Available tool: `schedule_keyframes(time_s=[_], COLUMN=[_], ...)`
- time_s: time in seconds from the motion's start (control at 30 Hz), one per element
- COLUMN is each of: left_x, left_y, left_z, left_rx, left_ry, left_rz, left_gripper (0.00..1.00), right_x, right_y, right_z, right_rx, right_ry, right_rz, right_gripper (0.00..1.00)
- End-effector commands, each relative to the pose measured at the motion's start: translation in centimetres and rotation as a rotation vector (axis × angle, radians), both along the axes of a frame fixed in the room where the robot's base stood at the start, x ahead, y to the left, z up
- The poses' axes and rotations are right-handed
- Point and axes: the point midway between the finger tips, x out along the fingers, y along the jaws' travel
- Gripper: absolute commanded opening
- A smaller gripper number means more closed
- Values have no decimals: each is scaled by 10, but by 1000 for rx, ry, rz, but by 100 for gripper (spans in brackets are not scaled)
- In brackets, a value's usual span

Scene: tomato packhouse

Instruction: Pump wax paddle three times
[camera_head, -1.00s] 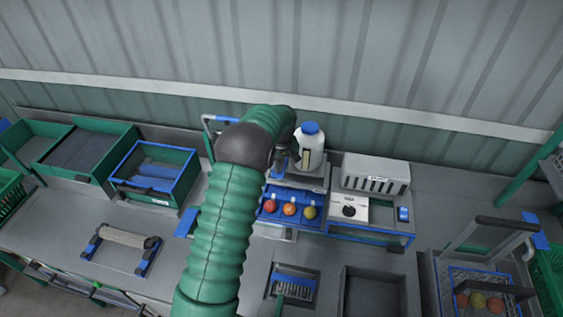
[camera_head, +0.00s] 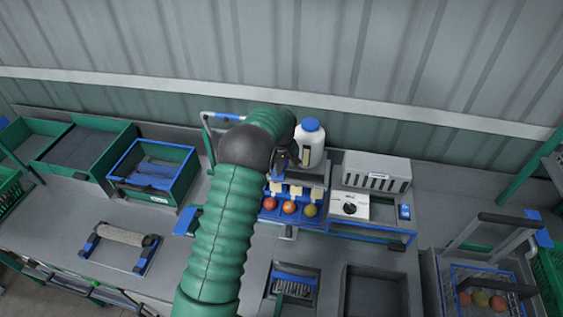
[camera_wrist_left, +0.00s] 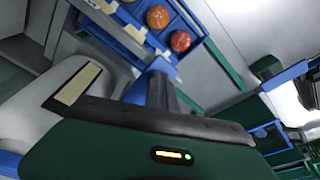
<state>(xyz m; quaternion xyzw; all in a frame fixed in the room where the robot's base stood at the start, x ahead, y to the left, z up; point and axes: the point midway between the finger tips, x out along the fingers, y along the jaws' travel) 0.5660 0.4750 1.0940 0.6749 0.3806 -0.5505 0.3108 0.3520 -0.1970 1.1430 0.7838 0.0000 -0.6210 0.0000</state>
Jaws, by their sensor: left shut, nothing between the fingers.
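The wax station stands at the back middle, with a white bottle with a blue cap (camera_head: 310,140) on it. Below the bottle, three red to yellow-green tomatoes (camera_head: 289,207) sit in a blue rack, with cream pads (camera_head: 295,191) just behind them. A flat blue plate (camera_head: 185,221) sticks out left of the rack; I cannot tell whether it is the wax paddle. My left gripper (camera_head: 278,172) is shut and empty by the rack's back left, mostly hidden by my arm. Its blue fingers (camera_wrist_left: 160,68) show close to the rack in the left wrist view. My right gripper is out of view.
A grey slotted box (camera_head: 376,172) and a white dial box (camera_head: 349,206) stand right of the rack. A blue-handled frame (camera_head: 222,117) rises behind my arm. A green bin (camera_head: 155,172) and a roller (camera_head: 124,235) are left.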

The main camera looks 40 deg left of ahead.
Motion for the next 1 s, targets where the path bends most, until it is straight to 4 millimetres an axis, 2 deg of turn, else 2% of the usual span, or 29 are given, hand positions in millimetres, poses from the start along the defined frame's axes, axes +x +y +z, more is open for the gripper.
schedule_keyframes(time_s=[0.07, 0.37, 0.73, 1.0], left_x=[-1, -1, -1, -1], left_y=[-1, -1, -2, -1], left_z=[-7, -5, 28, 30], left_rx=[-2, -3, -3, -2], left_ry=[3, 4, 3, 2], left_rz=[-1, -1, -1, -1], left_gripper=[0, 0, 0, 0], right_x=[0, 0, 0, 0], right_y=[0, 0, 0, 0], right_z=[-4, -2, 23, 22], right_rx=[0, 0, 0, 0], right_ry=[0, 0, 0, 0], right_rz=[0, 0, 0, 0], right_gripper=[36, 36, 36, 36])
